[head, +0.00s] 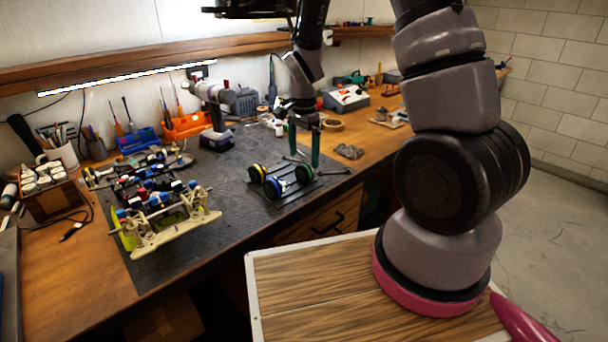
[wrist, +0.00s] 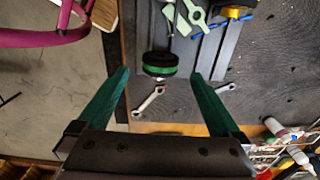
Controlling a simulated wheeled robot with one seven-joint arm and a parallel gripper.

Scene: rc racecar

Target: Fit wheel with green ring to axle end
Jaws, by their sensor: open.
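The wheel with the green ring (head: 303,173) stands on the dark mat at the bench's front, and shows in the wrist view (wrist: 159,65) as a black wheel with a green band. My gripper (head: 303,150) is open and points down, its green fingers above and behind the wheel in the head view. In the wrist view the wheel lies between the fingertips (wrist: 159,74), with gaps on both sides; I cannot tell the height gap. A partly built car chassis (head: 168,230) sits on the mat to the left. Which axle end is bare is too small to tell.
A yellow-ringed wheel (head: 257,172) and a blue-ringed wheel (head: 272,188) stand left of the green one. Dark flat bars (wrist: 215,55) and wrenches (wrist: 149,101) lie near it. Bare mat separates the wheels from the chassis.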

